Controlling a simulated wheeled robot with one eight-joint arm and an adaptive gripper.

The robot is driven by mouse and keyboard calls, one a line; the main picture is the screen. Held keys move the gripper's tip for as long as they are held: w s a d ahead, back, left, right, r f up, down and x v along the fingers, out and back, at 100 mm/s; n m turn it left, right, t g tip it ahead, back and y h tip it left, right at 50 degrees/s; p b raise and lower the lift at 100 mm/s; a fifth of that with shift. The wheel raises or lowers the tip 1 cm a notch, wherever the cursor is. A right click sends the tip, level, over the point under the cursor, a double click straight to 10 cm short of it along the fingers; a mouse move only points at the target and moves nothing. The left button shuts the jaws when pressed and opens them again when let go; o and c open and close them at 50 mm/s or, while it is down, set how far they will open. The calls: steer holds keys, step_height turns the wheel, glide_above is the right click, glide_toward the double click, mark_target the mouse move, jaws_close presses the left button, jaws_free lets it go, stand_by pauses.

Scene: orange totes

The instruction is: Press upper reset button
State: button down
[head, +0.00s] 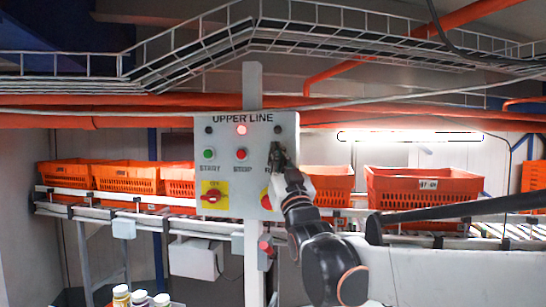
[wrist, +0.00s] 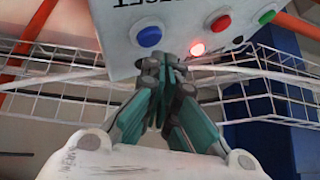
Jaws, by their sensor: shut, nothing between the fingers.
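The grey "UPPER LINE" panel (head: 222,140) stands on a post in the middle of the head view. My gripper (head: 277,150) is in front of its right part and hides the reset button there. In the wrist view the panel appears upside down, and the blue reset button (wrist: 150,33) is visible. My gripper (wrist: 163,65) is shut and empty. Its fingertips overlap the panel edge just below the blue button in that picture. I cannot tell whether the tips touch the panel; they do not cover the button there.
The panel also has a green start button (head: 208,154), a red stop button (head: 241,154), a lit red lamp (head: 241,130) and a yellow-backed red switch (head: 212,196). Orange totes (head: 424,186) stand on the conveyor behind. Wire cable trays (head: 190,65) run overhead.

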steer(key=shift+w, duration=0.1)
stand_by(0.7)
steer(key=shift+w+d, duration=0.1)
steer(key=shift+w, duration=0.2)
steer(key=shift+w+d, duration=0.1)
steer(key=shift+w, duration=0.35)
stand_by(0.8)
steer(key=shift+s, duration=0.15)
steer(key=shift+s+a, duration=0.2)
steer(key=shift+s, duration=0.5)
steer(key=s, duration=0.2)
steer(key=s+a, duration=0.1)
steer(key=s, duration=0.2)
steer(key=shift+a, duration=0.1)
stand_by(0.5)
steer(key=shift+w, duration=0.1)
